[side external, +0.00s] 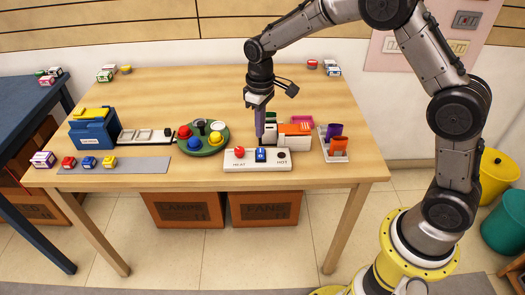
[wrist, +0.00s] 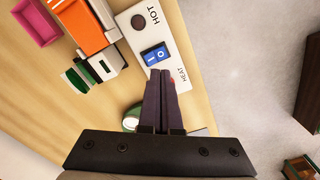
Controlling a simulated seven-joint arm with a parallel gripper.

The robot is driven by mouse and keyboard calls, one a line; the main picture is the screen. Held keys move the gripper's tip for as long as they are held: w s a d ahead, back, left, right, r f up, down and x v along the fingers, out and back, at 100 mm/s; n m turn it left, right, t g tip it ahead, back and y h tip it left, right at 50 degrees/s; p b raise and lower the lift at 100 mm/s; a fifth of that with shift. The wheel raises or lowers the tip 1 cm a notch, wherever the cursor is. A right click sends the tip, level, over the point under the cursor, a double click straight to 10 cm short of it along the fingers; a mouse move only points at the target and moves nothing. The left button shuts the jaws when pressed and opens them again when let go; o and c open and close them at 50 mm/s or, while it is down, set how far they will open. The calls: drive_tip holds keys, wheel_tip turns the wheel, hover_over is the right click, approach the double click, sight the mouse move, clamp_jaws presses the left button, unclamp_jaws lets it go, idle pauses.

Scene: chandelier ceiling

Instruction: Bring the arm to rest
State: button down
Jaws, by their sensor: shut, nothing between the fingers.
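My gripper (side external: 259,138) points down over the front middle of the table, and its fingers are shut with nothing between them. In the wrist view the fingertips (wrist: 160,72) lie just beside a blue rocker switch (wrist: 155,54) on a white panel (wrist: 173,74) marked HEAT and HOT. In the side view the blue switch (side external: 261,155) sits mid-panel, between a red knob (side external: 239,152) and a dark round spot (side external: 281,155). The fingertips are close behind the panel; I cannot tell whether they touch it.
An orange-topped block (side external: 294,129) and a tray with purple and orange cups (side external: 337,146) stand right of my gripper. A green round tray (side external: 218,143) with coloured knobs is to the left. A blue box (side external: 92,132) stands farther left. The table's back middle (side external: 190,90) is clear.

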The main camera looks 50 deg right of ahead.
drive_tip(key=s+d+r+t, duration=0.1)
drive_tip(key=s+r+t, duration=0.1)
drive_tip(key=s+r, duration=0.5)
drive_tip(key=s+r+t, duration=0.2)
drive_tip(key=s+r, duration=0.2)
drive_tip(key=r, duration=0.8)
drive_tip(key=s+r+m+t, duration=0.1)
drive_tip(key=s+r+t, duration=0.1)
drive_tip(key=s, duration=0.8)
drive_tip(key=s+f+m, duration=0.2)
drive_tip(key=s+f, duration=0.4)
drive_tip(key=s, duration=0.2)
drive_tip(key=shift+s+d+g, duration=0.3)
drive_tip(key=shift+s+d, duration=0.1)
drive_tip(key=shift+d, duration=0.05)
